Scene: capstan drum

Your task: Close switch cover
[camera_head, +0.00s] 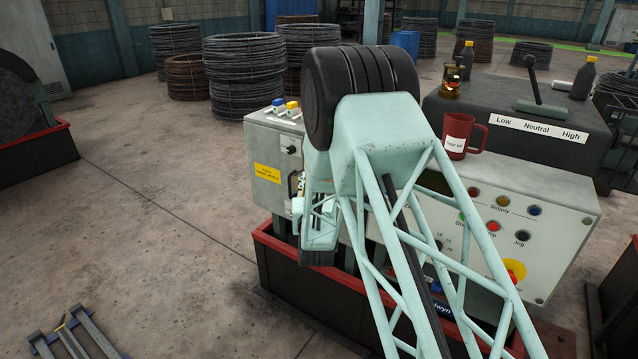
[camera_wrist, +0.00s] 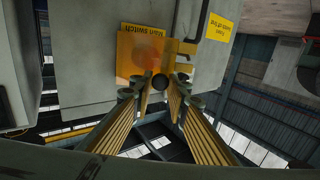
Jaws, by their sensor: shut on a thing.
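The orange switch cover (camera_wrist: 140,58) shows in the wrist view, upside down, with "Main switch" lettering along its top and a blurred reddish round patch on its face. It lies against the grey cabinet (camera_wrist: 85,50); I cannot tell whether it sits flush. My gripper (camera_wrist: 159,84) is at the cover's lower edge, its fingertips shut on a small dark round knob (camera_wrist: 160,81). In the head view my pale green arm hides the cover and most of my gripper; the cabinet (camera_head: 262,155) shows left of the arm.
A yellow label (camera_wrist: 220,26) is on the cabinet beside a dark handle (camera_wrist: 203,20). In the head view, a control panel (camera_head: 560,220), a red jug (camera_head: 458,132) and a lever (camera_head: 535,85) are to the right. Open floor (camera_head: 150,220) lies left.

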